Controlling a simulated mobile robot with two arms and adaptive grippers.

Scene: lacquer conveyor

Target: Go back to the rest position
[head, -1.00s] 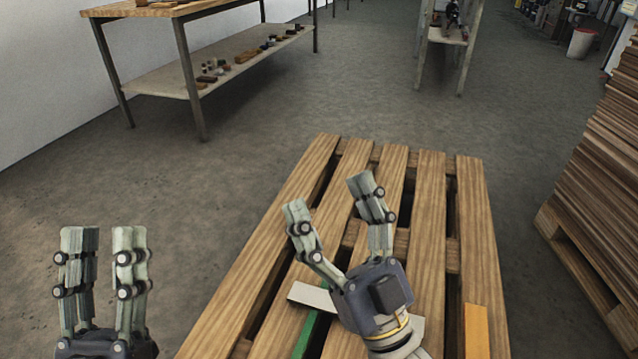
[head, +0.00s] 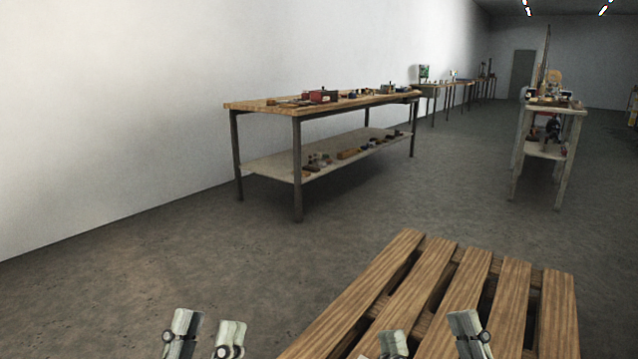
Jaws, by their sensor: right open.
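My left gripper (head: 205,338) shows at the bottom edge of the head view, left of the pallet, over bare floor. Only its fingertips are in view, with a small gap between them. My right gripper (head: 430,338) is at the bottom edge in front of the wooden pallet (head: 455,290). Its fingers stand well apart and hold nothing that I can see. The rest of both grippers is cut off by the frame.
A wooden workbench (head: 322,105) with small items on top and on its lower shelf stands along the white wall. A narrow stand (head: 548,152) with items is at the right. Grey floor (head: 170,265) is clear at the left and between the furniture.

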